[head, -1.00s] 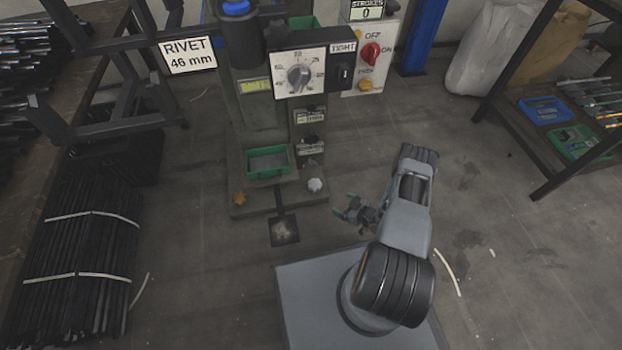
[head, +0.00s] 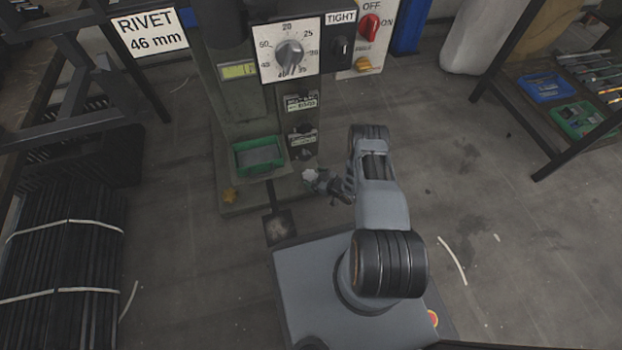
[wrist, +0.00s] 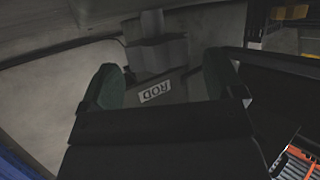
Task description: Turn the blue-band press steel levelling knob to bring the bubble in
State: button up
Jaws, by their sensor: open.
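The press (head: 232,110) stands ahead of me; a sliver of blue shows at its upper left in the head view. A pale steel knob (head: 310,175) sits at the right front of its base, partly covered by my gripper (head: 322,182). A brass knob (head: 230,195) sits at the left front. A yellow-green window (head: 238,70) is on the column; I cannot make out a bubble. In the wrist view, my open gripper (wrist: 163,80) has a dark green finger on each side, with nothing clearly held between them. I cannot tell whether it touches the steel knob.
A green tray (head: 260,156) sits on the press base, with a pedal plate (head: 278,227) on the floor in front. A dial panel (head: 290,52) overhangs above. Dark bundled rods (head: 65,250) lie left. A shelf (head: 545,100) stands right. Floor between is open.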

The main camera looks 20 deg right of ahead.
jog(key=shift+b+x, duration=0.35)
jog(key=shift+x, duration=0.85)
jog(key=shift+c, duration=0.4)
jog(key=c, duration=0.8)
jog(key=shift+d, duration=0.1)
jog(key=shift+c, duration=0.2)
jog(key=n+g+y, duration=0.3)
jog(key=n+g, duration=0.1)
jog(key=n, duration=0.1)
jog(key=shift+w+d+y, duration=0.15)
jog(key=shift+w+y, duration=0.05)
jog(key=shift+y, duration=0.2)
jog(key=n+g+y, duration=0.1)
jog(key=n+g, duration=0.3)
jog(key=g, duration=0.1)
jog(key=shift+w+n+g+y, duration=0.1)
jog(key=shift+n+g+y, duration=0.2)
jog(key=shift+y, duration=0.1)
jog(key=o, duration=0.9)
